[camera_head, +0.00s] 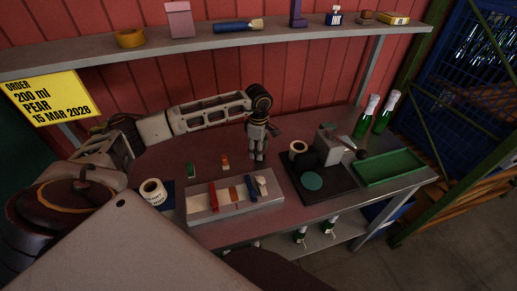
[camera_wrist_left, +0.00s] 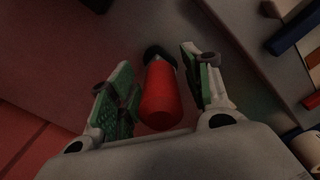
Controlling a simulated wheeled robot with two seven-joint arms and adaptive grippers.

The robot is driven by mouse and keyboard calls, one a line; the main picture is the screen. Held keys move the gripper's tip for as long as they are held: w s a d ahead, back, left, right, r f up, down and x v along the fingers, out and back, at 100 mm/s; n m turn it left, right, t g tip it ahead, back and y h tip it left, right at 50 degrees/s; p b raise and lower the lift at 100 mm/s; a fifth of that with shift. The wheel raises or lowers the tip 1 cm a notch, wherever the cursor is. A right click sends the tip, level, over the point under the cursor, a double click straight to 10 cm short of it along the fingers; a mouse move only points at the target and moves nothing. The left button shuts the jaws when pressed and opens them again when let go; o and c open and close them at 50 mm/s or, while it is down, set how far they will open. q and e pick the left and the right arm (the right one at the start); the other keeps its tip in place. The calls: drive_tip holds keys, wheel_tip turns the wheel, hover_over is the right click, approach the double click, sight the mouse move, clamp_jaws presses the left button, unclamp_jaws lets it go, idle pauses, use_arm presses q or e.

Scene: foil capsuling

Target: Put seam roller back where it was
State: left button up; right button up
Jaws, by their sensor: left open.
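My left gripper (camera_head: 257,158) points down over the work table, behind the grey tool tray. In the left wrist view its fingers (camera_wrist_left: 160,85) are spread. A red tool handle (camera_wrist_left: 163,97) with a dark far end lies between them, with gaps on both sides. It looks like the seam roller, but its roller end is not clear, and the gripper hides it in the head view. The grey tray (camera_head: 236,215) holds a red, a brown, a blue and a pale tool. My right gripper is not in view.
A small orange item (camera_head: 225,162) and a green one (camera_head: 191,170) stand behind the tray. A label roll (camera_head: 152,191) is at left. A black base with a grey machine (camera_head: 329,149), a green tray (camera_head: 398,167) and two bottles (camera_head: 384,112) are at right.

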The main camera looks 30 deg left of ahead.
use_arm(q)
drive_tip(key=shift+r, duration=0.1)
wheel_tip(320, 180, up, 7)
drive_tip(key=shift+f+b, duration=0.1)
drive_tip(key=shift+b, duration=0.4)
drive_tip(key=shift+r, duration=0.4)
drive_tip(key=shift+s+a, duration=0.1)
